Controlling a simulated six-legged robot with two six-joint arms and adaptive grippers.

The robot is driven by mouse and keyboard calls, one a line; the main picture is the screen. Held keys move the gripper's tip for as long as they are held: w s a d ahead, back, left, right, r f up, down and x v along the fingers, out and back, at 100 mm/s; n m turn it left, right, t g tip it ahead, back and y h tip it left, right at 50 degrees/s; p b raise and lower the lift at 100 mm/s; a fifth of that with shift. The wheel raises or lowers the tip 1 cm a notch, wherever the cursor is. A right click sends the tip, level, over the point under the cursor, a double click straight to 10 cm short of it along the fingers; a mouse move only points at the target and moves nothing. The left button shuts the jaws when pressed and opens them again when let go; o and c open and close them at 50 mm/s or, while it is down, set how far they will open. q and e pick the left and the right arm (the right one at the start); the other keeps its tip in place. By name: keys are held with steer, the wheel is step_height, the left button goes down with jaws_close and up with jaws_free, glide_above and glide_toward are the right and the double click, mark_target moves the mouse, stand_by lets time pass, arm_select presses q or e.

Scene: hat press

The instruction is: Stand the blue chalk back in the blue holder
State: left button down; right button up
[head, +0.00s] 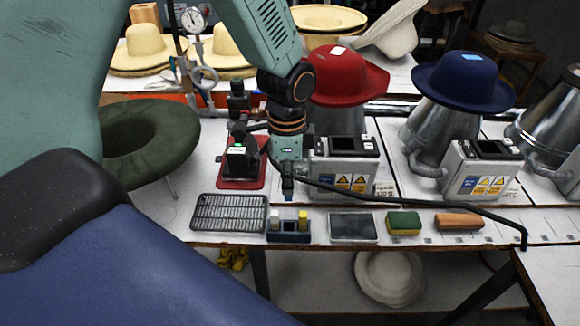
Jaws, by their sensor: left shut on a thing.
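The blue holder (289,238) is a small dark blue block at the table's front edge. A white chalk (275,220) stands at its left and a yellow chalk (303,220) at its right. My left gripper (288,178) points down above the holder, shut on the blue chalk (288,194). The chalk hangs upright over the holder's middle, between the white and yellow chalks. Its lower end looks a little above the holder, though the gap is small. My right gripper is not in view.
A black grated tray (229,212) lies left of the holder. A dark flat pad (353,227), a green-and-yellow sponge (404,223) and an orange-brown block (458,221) lie to the right. A grey control box (344,168) stands close behind, right of the gripper. A black hose (430,205) crosses the table.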

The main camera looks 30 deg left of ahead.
mark_target(289, 200)
arm_select(q)
steer(key=f+b, duration=0.2)
steer(key=f, duration=0.1)
steer(key=f+b, duration=0.1)
steer(key=f, duration=0.1)
steer(key=shift+w+f, duration=0.1)
steer(key=shift+w, duration=0.2)
steer(key=shift+s+f+b, duration=0.2)
steer(key=shift+b, duration=0.25)
steer(key=shift+a+f, duration=0.1)
steer(key=shift+w+f+b, duration=0.15)
steer(key=shift+f+b, duration=0.65)
steer(key=shift+b, duration=0.15)
step_height(289, 200, down, 3)
steer(key=b, duration=0.3)
steer(key=shift+r, duration=0.15)
steer(key=shift+r, duration=0.1)
steer(key=shift+p, duration=0.45)
